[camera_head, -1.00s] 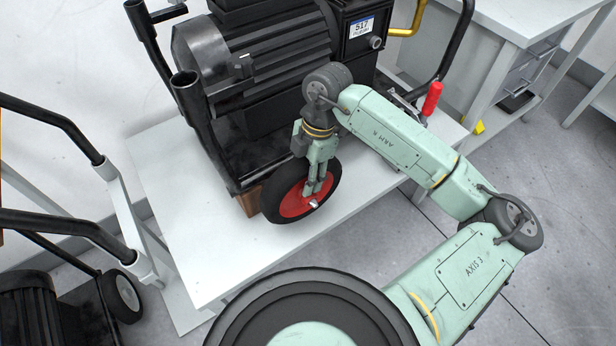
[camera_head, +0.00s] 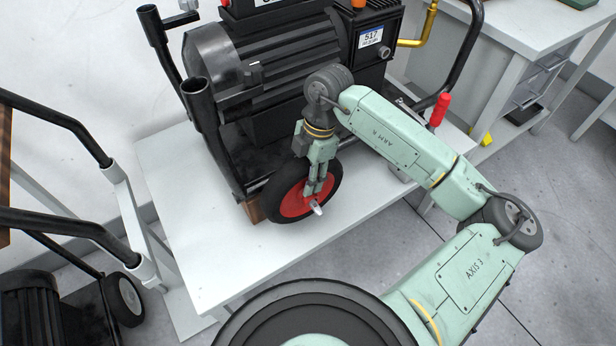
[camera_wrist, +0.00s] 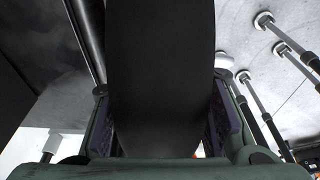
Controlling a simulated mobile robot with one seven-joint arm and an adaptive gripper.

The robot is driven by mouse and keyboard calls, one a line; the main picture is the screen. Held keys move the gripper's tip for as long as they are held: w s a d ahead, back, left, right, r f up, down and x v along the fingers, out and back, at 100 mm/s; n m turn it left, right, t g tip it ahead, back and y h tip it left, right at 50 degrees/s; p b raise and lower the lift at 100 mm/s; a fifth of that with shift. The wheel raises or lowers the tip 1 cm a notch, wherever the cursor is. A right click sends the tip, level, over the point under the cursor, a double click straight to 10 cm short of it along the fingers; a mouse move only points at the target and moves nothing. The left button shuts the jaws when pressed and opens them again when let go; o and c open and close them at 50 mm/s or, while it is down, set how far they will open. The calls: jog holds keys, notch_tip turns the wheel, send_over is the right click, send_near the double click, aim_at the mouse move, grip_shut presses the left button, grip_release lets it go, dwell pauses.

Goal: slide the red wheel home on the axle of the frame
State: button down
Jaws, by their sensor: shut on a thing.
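The red wheel (camera_head: 289,204), a red hub in a black tyre, stands upright at the near lower corner of the black frame (camera_head: 205,130). My gripper (camera_head: 317,190) reaches down over the wheel's upper right side, its finger in front of the red hub. In the wrist view, the black tyre (camera_wrist: 160,75) fills the space between both fingers, so my gripper is shut on the wheel. A silver axle end (camera_head: 317,208) sticks out through the hub's front. The wheel's back and any gap behind it are hidden.
The frame carries a large dark motor (camera_head: 265,60) and rests on a white table (camera_head: 210,255), with a wooden block (camera_head: 254,209) behind the wheel. A red-handled clamp (camera_head: 439,110) stands at the right. The table's near left part is clear.

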jog(key=shift+a, duration=0.1)
jog(key=c, duration=1.1)
grip_release()
jog(key=shift+f, duration=0.1)
jog(key=shift+o, duration=1.3)
jog(key=v, duration=1.2)
jog(key=shift+s, duration=0.1)
